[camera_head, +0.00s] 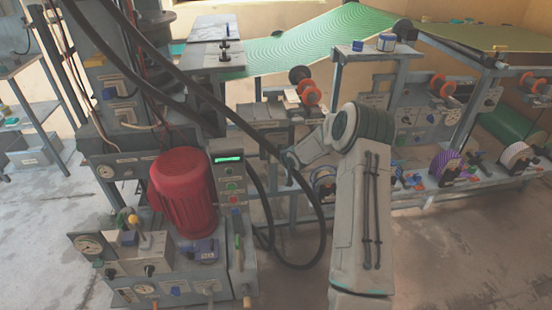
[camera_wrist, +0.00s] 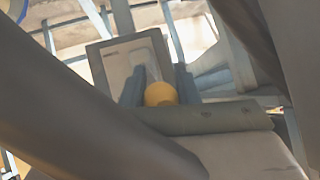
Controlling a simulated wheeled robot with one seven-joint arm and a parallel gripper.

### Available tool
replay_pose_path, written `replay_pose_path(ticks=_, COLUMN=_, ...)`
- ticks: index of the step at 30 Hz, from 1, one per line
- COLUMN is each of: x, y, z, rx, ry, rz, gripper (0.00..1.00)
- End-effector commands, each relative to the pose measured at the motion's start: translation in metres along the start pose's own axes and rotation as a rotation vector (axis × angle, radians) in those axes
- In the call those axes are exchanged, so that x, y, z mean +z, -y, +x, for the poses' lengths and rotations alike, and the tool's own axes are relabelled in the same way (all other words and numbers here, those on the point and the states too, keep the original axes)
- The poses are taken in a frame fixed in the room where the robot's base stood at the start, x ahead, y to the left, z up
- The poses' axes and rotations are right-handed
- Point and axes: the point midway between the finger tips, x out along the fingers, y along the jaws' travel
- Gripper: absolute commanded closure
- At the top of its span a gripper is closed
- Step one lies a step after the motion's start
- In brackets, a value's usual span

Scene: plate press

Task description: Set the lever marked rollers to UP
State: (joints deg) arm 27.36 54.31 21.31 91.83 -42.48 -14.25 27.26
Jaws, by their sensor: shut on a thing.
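In the wrist view, my gripper (camera_wrist: 160,88) is shut on a lever with a round yellow knob (camera_wrist: 160,95). The two dark fingers stand on either side of the knob. Behind it is a pale plate with a dark frame (camera_wrist: 105,62). Small lettering on the plate is too blurred to read, so I cannot tell the lever's marking or its set position. In the head view, my arm reaches toward the bench in the middle, and the gripper and the held lever cannot be made out there.
A red motor (camera_head: 183,190) stands on the press at the left, beside a control box with a green display (camera_head: 229,160). A black hose (camera_head: 322,225) loops close to my arm. A green sheet (camera_head: 320,40) stretches above the bench. Bare floor (camera_head: 450,260) lies at the right front.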

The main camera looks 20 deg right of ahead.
Motion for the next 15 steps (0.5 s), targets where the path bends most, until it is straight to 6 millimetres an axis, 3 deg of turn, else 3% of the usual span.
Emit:
replay_pose_path(ticks=2, x=-0.0119, y=0.0023, z=-0.0020, rx=-0.005, ry=-0.024, rz=-0.008, gripper=1.00)
replay_pose_path(ticks=3, x=-0.0119, y=0.0024, z=-0.0020, rx=-0.005, ry=-0.024, rz=-0.008, gripper=0.66)
replay_pose_path(ticks=5, x=-0.0113, y=0.0023, z=-0.0019, rx=-0.005, ry=-0.023, rz=-0.008, gripper=0.51)
replay_pose_path(ticks=15, x=-0.0057, y=0.0014, z=-0.0028, rx=-0.003, ry=-0.012, rz=-0.004, gripper=0.51)
